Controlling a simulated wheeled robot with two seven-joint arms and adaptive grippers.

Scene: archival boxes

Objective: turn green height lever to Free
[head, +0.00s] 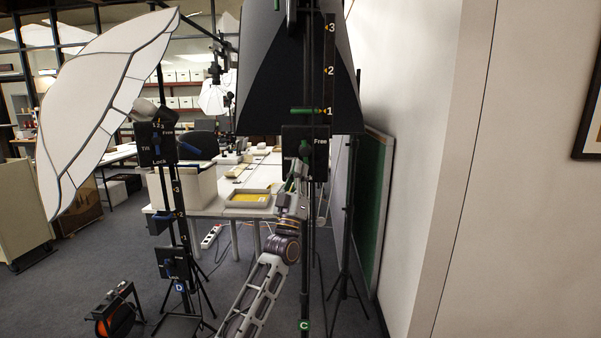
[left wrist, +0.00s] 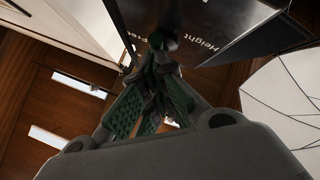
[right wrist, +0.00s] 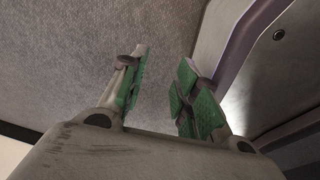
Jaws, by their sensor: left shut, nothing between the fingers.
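The stand marked C (head: 304,324) carries a black control box (head: 318,168) with the word Free at its upper right. The green height lever (head: 304,150) shows on the front of this box, roughly upright; its exact setting is hard to read. My left gripper (head: 298,172) reaches up from below, just under the lever. In the left wrist view its green-padded fingers (left wrist: 158,62) are shut and empty, close to the box face labelled Height (left wrist: 207,46). Whether they touch the lever is unclear. My right gripper (right wrist: 160,85) is open and empty, outside the head view.
A second stand marked D (head: 180,287), with its own Tilt/Lock box (head: 155,144) and white umbrella (head: 95,110), stands to the left. A black softbox (head: 265,95) hangs above the control box. A white table (head: 210,207) is behind; a wall (head: 425,100) is at right.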

